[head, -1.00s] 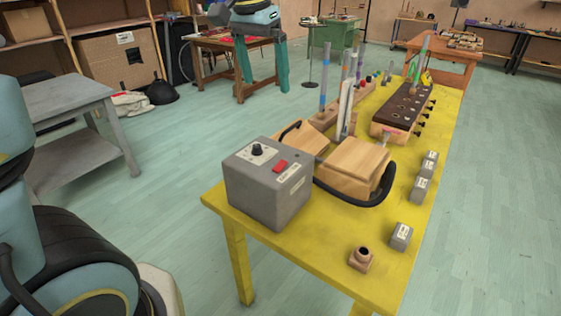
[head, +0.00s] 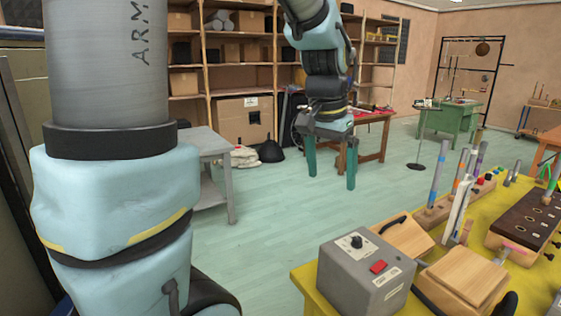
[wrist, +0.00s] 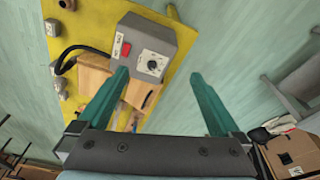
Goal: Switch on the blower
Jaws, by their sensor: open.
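The blower is a grey box (head: 362,282) at the near left corner of the yellow table in the head view. Its top has a black knob on a white plate (head: 355,241) and a red switch (head: 378,267). In the wrist view the grey box (wrist: 178,38) shows the red switch (wrist: 126,49) and the dial (wrist: 152,64). My gripper (head: 331,182) is open and empty, with teal fingers pointing down, in the air to the left of and beyond the box. It also shows in the wrist view (wrist: 162,82). The switch's position cannot be told.
Wooden bellows (head: 465,274) with a black hose sit right of the box. Coloured tubes (head: 437,172) stand upright behind. A brown block (head: 528,218) is at the far right. A grey side table (head: 205,142) stands left. The floor between is clear.

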